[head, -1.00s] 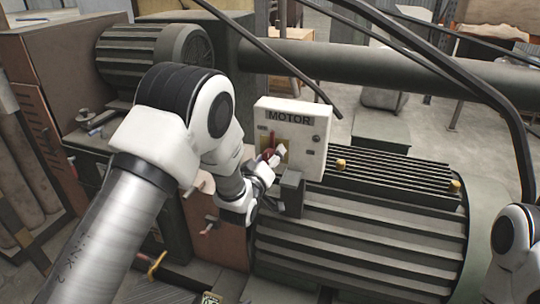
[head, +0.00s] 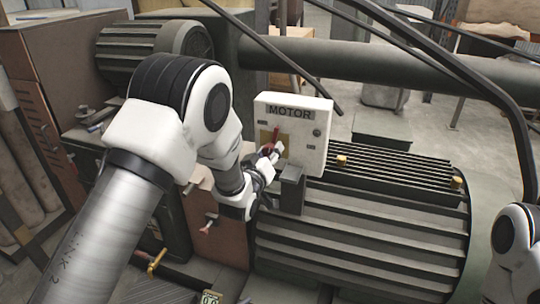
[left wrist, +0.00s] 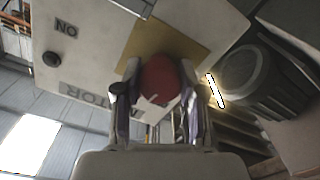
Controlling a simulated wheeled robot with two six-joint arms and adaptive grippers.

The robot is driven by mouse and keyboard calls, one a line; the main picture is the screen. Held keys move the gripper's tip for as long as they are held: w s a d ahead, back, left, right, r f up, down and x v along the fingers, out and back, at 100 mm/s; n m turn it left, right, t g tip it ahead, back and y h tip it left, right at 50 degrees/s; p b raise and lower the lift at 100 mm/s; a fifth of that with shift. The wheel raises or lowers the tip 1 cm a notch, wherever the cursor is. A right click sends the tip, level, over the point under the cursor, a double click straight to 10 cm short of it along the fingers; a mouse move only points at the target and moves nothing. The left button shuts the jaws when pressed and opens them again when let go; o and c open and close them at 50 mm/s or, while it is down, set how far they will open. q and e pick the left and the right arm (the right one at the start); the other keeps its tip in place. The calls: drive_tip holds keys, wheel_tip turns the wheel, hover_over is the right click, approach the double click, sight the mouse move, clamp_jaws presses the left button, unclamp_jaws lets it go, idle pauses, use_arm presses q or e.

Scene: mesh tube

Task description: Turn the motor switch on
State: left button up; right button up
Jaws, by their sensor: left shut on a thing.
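A white switch box (head: 312,112) marked MOTOR stands on the large ribbed motor. Its red switch handle (head: 274,138) sticks out in front of a yellowish plate on the box face. In the left wrist view the red handle (left wrist: 159,80) is between my two fingers, and the box (left wrist: 85,50) is seen turned over, with an ON label (left wrist: 66,29). My left gripper (head: 273,152) is shut on the handle, at the lower left of the box face. Its fingers also show in the left wrist view (left wrist: 160,98). My right gripper is out of view.
The ribbed motor (head: 360,230) fills the space below and right of the box. A smaller motor (head: 150,50) is at the upper left. A thick pipe (head: 350,62) runs behind.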

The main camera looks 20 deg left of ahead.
use_arm(q)
drive_tip(key=m+b, duration=0.2)
drive_tip(key=m, duration=0.2)
drive_tip(key=shift+f+b, duration=0.1)
drive_tip(key=shift+b, duration=0.25)
drive_tip(key=m+b, duration=0.2)
drive_tip(key=m, duration=0.2)
drive_tip(key=m+b, duration=0.2)
drive_tip(key=m, duration=0.1)
drive_tip(key=shift+m, duration=0.3)
drive_tip(key=shift+m+b, duration=0.85)
drive_tip(key=shift+m, duration=1.15)
drive_tip(key=o, duration=1.2)
drive_tip(key=shift+c, duration=0.2)
